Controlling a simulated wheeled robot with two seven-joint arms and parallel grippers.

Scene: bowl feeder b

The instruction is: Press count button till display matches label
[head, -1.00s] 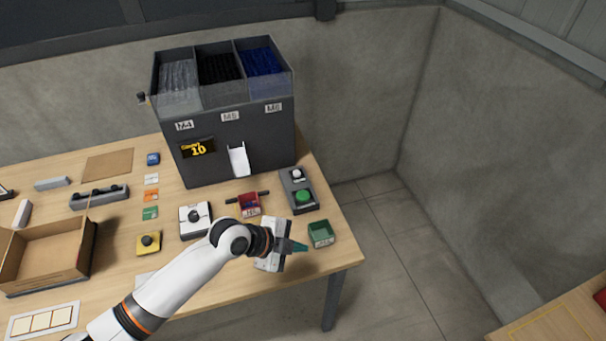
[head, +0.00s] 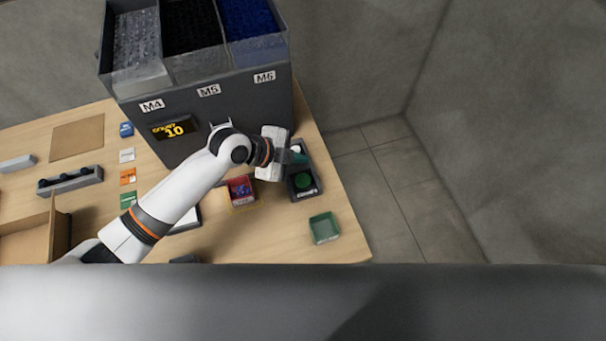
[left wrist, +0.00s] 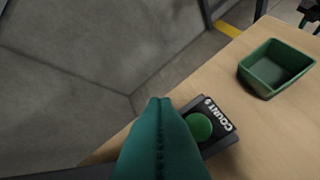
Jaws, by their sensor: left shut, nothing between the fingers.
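The feeder's display (head: 175,130) reads 10 in yellow, on the dark front under the M4, M5 and M6 labels. The button box (head: 306,192) stands at the right of the feeder, and its green count button (head: 303,180) shows just below my gripper. My left gripper (head: 300,157) is shut and empty, with its teal fingers over the upper part of the box and hiding the white button there. In the left wrist view the green button (left wrist: 199,126) lies right beside the shut fingertips (left wrist: 160,101), next to the printed word COUNT. My right gripper is not in view.
A red bin (head: 241,191) with small blue parts stands left of the button box. An empty green bin (head: 324,228) stands near the table's right edge. A large grey part of my own body covers the bottom of the head view.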

